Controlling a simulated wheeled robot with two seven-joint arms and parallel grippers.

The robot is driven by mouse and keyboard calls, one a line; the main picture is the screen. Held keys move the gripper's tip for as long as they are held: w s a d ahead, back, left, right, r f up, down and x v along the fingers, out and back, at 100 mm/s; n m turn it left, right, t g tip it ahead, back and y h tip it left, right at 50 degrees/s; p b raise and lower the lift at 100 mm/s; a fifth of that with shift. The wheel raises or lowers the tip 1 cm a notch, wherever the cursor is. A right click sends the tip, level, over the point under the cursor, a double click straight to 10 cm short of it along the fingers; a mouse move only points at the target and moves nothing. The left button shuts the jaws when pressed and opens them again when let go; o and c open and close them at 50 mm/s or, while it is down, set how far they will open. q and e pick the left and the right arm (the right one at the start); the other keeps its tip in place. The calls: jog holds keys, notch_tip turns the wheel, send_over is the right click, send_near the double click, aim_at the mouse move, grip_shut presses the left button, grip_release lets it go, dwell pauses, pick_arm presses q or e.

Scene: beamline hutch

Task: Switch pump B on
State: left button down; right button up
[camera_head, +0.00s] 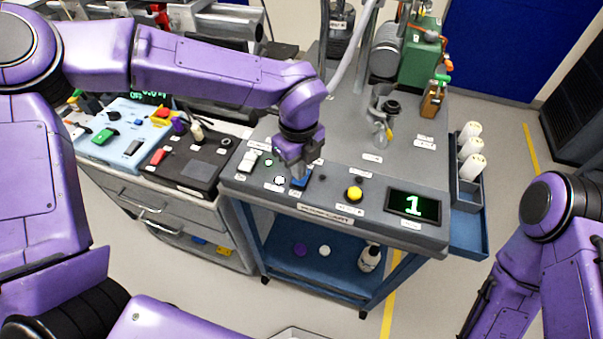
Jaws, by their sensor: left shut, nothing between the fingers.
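The pump cart (415,165) has a grey top with a control panel along its front edge. The labels are too small to read, so I cannot tell which control is pump B's.
A grey drawer bench (140,190) to the left carries a light blue panel (110,150) and a black panel (190,165) with switches. A green pump unit (420,60) and glassware stand at the cart's back. A blue side rack (466,215) holds white bottles (470,150).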

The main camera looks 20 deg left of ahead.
pick_arm(q)
jog(key=shift+f+b, duration=0.85)
jog(key=shift+f, duration=0.2)
dwell(0.8)
jog(key=shift+r, duration=0.1)
notch_tip(320, 180, up, 7)
jog(key=p, duration=0.5)
jog(key=shift+p, duration=0.3)
